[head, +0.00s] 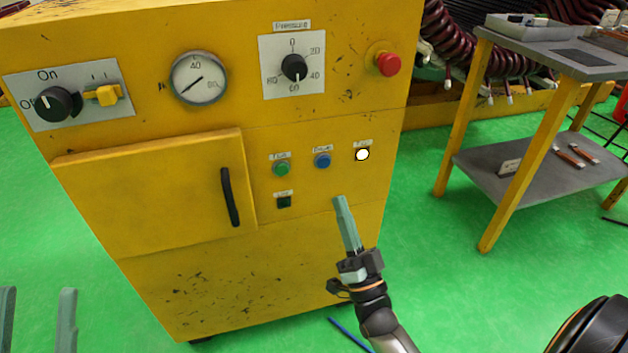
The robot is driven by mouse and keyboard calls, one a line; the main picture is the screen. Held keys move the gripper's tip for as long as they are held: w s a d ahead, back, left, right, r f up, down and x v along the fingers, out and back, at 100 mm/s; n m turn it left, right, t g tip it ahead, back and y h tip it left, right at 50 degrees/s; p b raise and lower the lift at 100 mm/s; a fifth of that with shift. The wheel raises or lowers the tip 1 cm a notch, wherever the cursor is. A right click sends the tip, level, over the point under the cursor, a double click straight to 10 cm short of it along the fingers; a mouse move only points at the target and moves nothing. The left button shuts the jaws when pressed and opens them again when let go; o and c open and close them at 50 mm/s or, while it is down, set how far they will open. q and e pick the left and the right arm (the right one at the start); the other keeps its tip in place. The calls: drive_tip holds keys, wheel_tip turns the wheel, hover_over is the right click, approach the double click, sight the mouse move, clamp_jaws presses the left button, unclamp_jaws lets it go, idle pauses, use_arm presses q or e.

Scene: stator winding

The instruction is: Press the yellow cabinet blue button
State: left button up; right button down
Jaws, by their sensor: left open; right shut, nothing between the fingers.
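The yellow cabinet (300,220) fills the left and middle of the head view. Its blue button (322,160) sits on the front panel, between a green button (282,168) and a lit white button (362,155). A dark green button (284,202) is below the green one. My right gripper (340,202) is shut and empty, its fingertips below and slightly right of the blue button and apart from it in the picture. Whether it touches the panel I cannot tell. My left gripper (37,305) is open at the lower left, with only its two fingers showing.
A red knob (388,64), a pressure dial (293,68), a gauge (199,78) and an on/off switch panel (68,94) are above. A closed door with a black handle (230,197) is at left. A yellow-legged table (560,62) stands right. Green floor between is mostly clear.

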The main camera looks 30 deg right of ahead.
sight(324, 162)
use_arm(q)
drive_tip(key=shift+s+d+r+m+h+b, duration=0.1)
drive_tip(key=shift+s+r+m+h+b, duration=0.1)
drive_tip(key=shift+s+m+h, duration=0.25)
drive_tip(key=shift+s+d+r+m+h+b, duration=0.1)
drive_tip(key=shift+s+r+m+h+b, duration=0.15)
drive_tip(key=shift+s+h, duration=0.25)
use_arm(e)
drive_tip(key=shift+d+m+t+h, duration=0.3)
drive_tip(key=shift+m+t, duration=0.1)
drive_tip(key=shift+t, duration=0.2)
use_arm(q)
drive_tip(key=shift+f, duration=0.2)
use_arm(e)
drive_tip(key=shift+w, duration=0.1)
use_arm(q)
drive_tip(key=shift+d+f+n+b, duration=0.15)
drive_tip(key=shift+f+n+b, duration=0.15)
drive_tip(key=shift+f+b, duration=1.65)
use_arm(e)
drive_tip(key=shift+w+d, duration=0.3)
drive_tip(key=shift+w, duration=1.1)
drive_tip(key=shift+w+d, duration=0.3)
drive_tip(key=shift+w, duration=1.1)
drive_tip(key=shift+w+d, duration=0.3)
drive_tip(key=shift+w, duration=1.1)
use_arm(q)
drive_tip(key=shift+w, duration=0.1)
